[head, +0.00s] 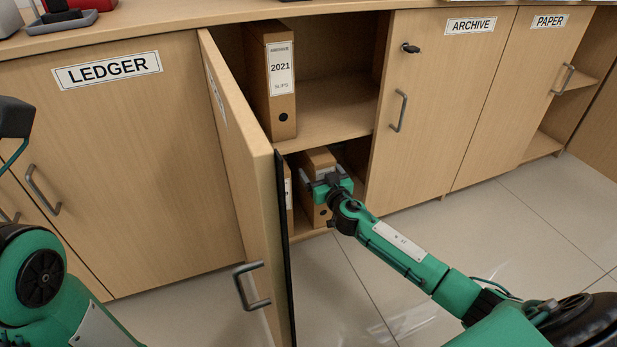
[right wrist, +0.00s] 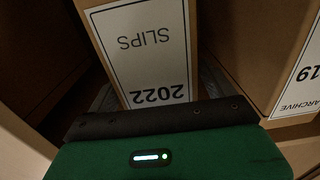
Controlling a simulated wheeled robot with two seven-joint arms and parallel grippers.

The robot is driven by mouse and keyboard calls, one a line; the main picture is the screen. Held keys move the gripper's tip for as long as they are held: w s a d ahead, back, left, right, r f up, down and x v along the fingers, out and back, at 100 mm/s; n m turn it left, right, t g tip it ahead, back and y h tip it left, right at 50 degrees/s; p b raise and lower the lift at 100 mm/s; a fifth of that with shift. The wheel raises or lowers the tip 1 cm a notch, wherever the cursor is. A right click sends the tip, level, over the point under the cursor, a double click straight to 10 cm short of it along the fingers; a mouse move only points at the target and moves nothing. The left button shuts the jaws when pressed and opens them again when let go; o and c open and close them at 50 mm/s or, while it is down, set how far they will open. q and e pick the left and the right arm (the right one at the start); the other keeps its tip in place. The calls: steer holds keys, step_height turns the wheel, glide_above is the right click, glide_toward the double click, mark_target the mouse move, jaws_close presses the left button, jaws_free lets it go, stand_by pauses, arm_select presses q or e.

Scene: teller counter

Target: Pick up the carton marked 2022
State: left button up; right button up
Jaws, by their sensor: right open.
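The carton marked 2022 (right wrist: 145,50) fills the middle of the right wrist view, its white label upside down there. In the head view its brown top (head: 319,160) shows on the lower shelf of the open cabinet, with its front mostly behind my gripper. My right gripper (head: 326,181) is open at the front of this carton. In the right wrist view its fingers (right wrist: 158,95) lie on either side of the carton; I cannot tell whether they touch it.
A carton marked 2021 (head: 270,85) stands on the upper shelf (head: 335,110). Another carton, its label ending in 19 (right wrist: 290,60), stands close beside the 2022 carton. The open cabinet door (head: 240,160) is left of my right gripper. The ARCHIVE door (head: 435,110) is shut.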

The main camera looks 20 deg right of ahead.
steer(key=shift+w, duration=0.75)
jaws_close()
steer(key=shift+r, duration=0.1)
